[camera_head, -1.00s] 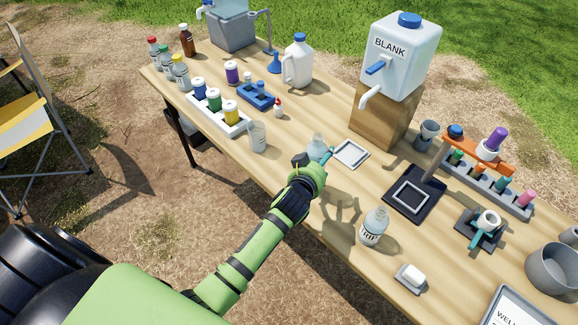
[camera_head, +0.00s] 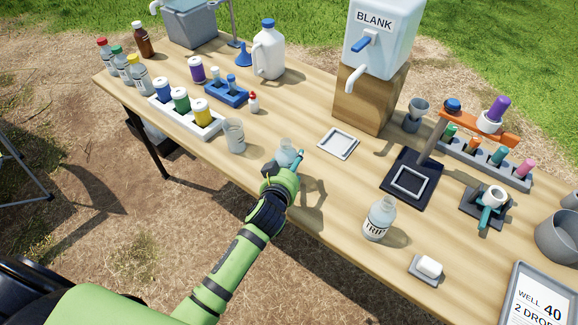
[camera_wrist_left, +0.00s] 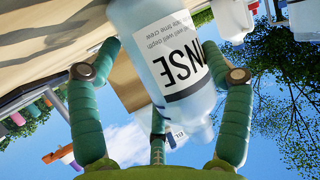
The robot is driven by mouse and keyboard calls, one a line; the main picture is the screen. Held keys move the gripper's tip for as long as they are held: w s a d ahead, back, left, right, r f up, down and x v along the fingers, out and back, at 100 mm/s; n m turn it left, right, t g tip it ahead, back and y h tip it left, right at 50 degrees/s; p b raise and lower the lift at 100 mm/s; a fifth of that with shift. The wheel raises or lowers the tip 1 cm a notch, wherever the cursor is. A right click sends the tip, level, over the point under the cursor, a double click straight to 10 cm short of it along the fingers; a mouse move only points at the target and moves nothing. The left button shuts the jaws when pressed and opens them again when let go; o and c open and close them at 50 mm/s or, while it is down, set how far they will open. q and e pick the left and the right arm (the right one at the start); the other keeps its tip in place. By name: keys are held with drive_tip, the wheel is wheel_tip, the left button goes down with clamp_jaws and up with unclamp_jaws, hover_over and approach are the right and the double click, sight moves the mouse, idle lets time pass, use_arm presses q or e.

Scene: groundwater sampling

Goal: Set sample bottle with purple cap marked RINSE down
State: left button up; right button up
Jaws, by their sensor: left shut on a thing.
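My left gripper (camera_head: 289,167) is shut around a clear bottle (camera_head: 286,149) near the table's front edge, between a clear beaker and a white square tray. No purple cap shows on the held bottle. A purple piece (camera_head: 498,108) sits on the orange rack arm at the right. I cannot tell whether the bottle's base touches the table. My right gripper is out of view.
The white square tray (camera_head: 323,144) is empty. The beaker (camera_head: 234,136) stands left of the bottle. A bottle marked TRIP (camera_head: 379,220) and a dish with a white block (camera_head: 429,267) are right. The BLANK container (camera_head: 383,40) stands behind on a wooden block (camera_head: 372,97).

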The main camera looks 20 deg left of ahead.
use_arm(q)
drive_tip(key=shift+d, duration=0.1)
drive_tip(key=o, duration=1.4)
drive_tip(key=shift+f, duration=0.2)
drive_tip(key=shift+r, duration=0.1)
drive_tip(key=shift+r, duration=0.3)
drive_tip(key=shift+v, duration=5.95)
drive_tip(key=shift+s+f, duration=0.1)
drive_tip(key=shift+f, duration=0.1)
